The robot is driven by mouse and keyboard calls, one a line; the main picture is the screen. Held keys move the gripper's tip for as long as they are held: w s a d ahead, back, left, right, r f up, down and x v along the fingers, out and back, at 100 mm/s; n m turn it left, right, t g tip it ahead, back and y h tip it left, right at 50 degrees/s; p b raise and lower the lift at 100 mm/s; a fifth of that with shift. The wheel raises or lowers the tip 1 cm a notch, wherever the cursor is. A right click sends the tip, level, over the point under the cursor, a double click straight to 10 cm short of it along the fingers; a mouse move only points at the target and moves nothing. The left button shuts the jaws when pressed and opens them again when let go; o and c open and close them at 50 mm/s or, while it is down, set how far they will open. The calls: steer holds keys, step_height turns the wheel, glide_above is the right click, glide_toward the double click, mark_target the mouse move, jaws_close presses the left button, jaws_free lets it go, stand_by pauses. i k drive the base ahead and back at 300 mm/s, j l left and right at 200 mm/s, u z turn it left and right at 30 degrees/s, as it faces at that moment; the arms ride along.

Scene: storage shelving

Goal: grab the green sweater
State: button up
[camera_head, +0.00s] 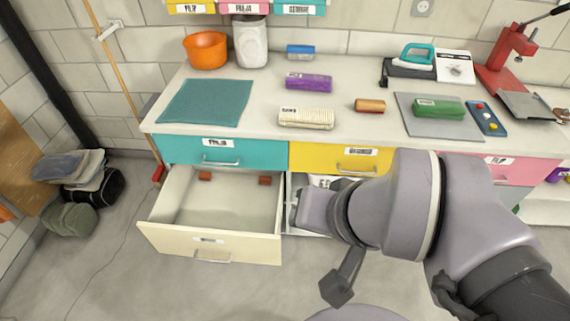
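A green folded bundle with a pale label, which looks like the green sweater (440,108), lies on a grey mat (408,126) on the right part of the counter. My arm reaches in from the lower right, in front of the drawers. A dark part that looks like a finger of my gripper (338,288) hangs below the wrist, over the floor and well apart from the green bundle. The rest of the gripper is hidden by my own wrist, so its opening and any contents do not show.
Purple (309,82), blue and white (306,118) bundles and a brown block (370,106) lie on the counter (340,70). A cream drawer (210,245) stands open at the lower left. A teal iron (417,54) and red press (507,58) stand behind the mat.

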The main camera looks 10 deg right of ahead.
mark_target(422, 108)
steer(key=z, duration=1.35)
steer(key=i+l, duration=0.1)
steer(key=i, duration=0.5)
steer(key=i+u, duration=0.1)
steer(key=i, duration=0.5)
steer(key=i+l+u, duration=0.1)
steer(key=i, duration=0.5)
steer(key=l, duration=0.1)
